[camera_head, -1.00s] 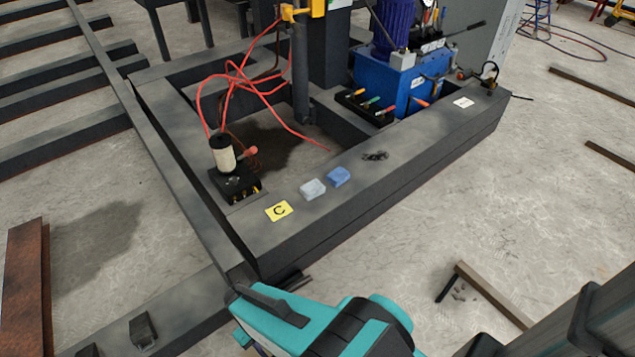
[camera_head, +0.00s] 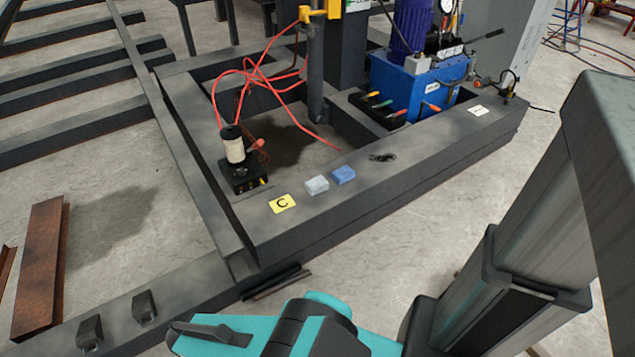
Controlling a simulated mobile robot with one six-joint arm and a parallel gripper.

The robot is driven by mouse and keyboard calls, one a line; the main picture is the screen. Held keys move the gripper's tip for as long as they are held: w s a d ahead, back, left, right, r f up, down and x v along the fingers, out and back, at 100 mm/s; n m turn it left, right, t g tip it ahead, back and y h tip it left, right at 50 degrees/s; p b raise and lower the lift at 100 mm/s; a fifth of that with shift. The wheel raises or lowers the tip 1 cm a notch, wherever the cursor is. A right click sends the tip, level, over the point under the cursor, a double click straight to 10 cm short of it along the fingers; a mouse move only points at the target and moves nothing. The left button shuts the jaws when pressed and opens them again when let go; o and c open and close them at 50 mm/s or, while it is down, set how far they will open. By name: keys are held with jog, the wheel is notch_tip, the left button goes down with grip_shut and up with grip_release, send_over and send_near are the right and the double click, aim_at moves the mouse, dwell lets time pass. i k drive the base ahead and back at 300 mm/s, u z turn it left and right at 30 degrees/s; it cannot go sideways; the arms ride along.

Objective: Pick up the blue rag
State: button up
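The blue rag (camera_head: 343,175) is a small folded pad lying flat on top of the dark steel beam (camera_head: 420,142). A pale grey-white rag (camera_head: 317,185) lies close to its left on the same beam. My arm, teal and black, shows at the bottom of the view, in front of the beam and apart from the rag. The fingertips of my gripper cannot be made out, so its opening is hidden. Nothing covers the blue rag.
A black block with a cream spool (camera_head: 234,150) and red cables stands behind. A blue hydraulic unit (camera_head: 415,85) stands at the back right. Dark bits (camera_head: 383,157) lie right of the blue rag.

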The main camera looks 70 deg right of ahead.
aim_at(343, 175)
jog(key=z, duration=0.55)
jog(key=k, duration=0.15)
jog(key=u, duration=2)
jog(key=k, duration=1.9)
jog(key=z, duration=0.65)
